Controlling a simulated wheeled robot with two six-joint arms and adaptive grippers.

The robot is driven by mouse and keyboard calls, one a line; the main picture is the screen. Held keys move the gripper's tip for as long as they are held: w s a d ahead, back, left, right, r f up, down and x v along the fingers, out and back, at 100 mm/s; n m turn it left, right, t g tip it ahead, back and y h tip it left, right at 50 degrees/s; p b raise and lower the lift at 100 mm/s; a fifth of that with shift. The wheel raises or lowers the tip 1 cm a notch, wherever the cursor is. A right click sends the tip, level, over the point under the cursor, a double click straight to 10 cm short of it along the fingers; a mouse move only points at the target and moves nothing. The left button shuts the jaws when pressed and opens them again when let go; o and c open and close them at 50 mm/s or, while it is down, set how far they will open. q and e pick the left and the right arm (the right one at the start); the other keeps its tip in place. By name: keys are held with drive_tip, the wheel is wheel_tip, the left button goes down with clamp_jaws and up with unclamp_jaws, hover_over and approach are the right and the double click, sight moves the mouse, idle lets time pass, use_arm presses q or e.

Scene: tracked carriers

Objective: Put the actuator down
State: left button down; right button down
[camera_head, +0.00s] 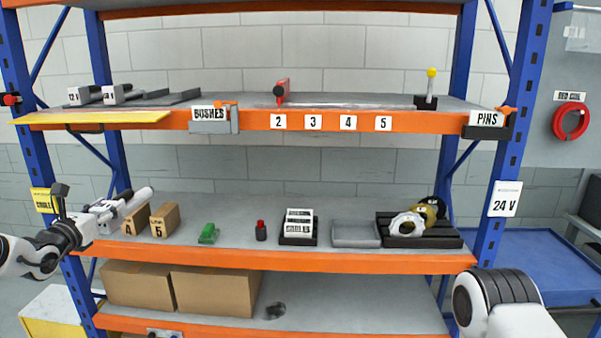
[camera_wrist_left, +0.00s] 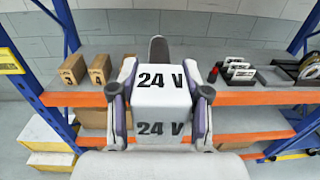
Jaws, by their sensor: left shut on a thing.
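My left gripper (camera_head: 84,218) is shut on the actuator (camera_head: 103,210), a pale body with a rod pointing right, in front of the middle shelf's left end. In the left wrist view the gripper's two fingers (camera_wrist_left: 160,108) clasp the actuator's white block (camera_wrist_left: 163,84), marked "24 V", with a dark end beyond it. I cannot tell whether the actuator touches the shelf. On the top shelf lie similar pale blocks (camera_head: 88,95), one marked "12 V". A "24 V" sign (camera_head: 505,199) hangs on the right post. My right arm shows at lower right; its gripper is out of view.
A blue table (camera_head: 565,265) stands at right.

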use_arm(q)
drive_tip(key=s+d+f+m+g+h+b, duration=0.1)
drive_tip(key=s+d+f+m+h, duration=0.3)
drive_tip(key=f, duration=0.8)
drive_tip(key=s+d+f+g+h+b, duration=0.15)
drive_tip(key=s+d+f, duration=0.45)
drive_tip(key=f, duration=0.6)
drive_tip(key=s+d+f+m+g+h+b, duration=0.1)
drive_tip(key=s+d+f+m+h, duration=0.2)
drive_tip(key=f, duration=0.9)
drive_tip(key=s+d+f+m+g+h+b, duration=0.15)
drive_tip(key=s+d+f+g+h, duration=0.25)
drive_tip(key=s+d, duration=0.65)
drive_tip(key=s+d+r+m, duration=0.1)
drive_tip(key=s+r, duration=0.3)
drive_tip(key=r, duration=0.5)
drive_tip(key=shift+d, duration=0.6)
drive_tip(key=shift+s, duration=0.15)
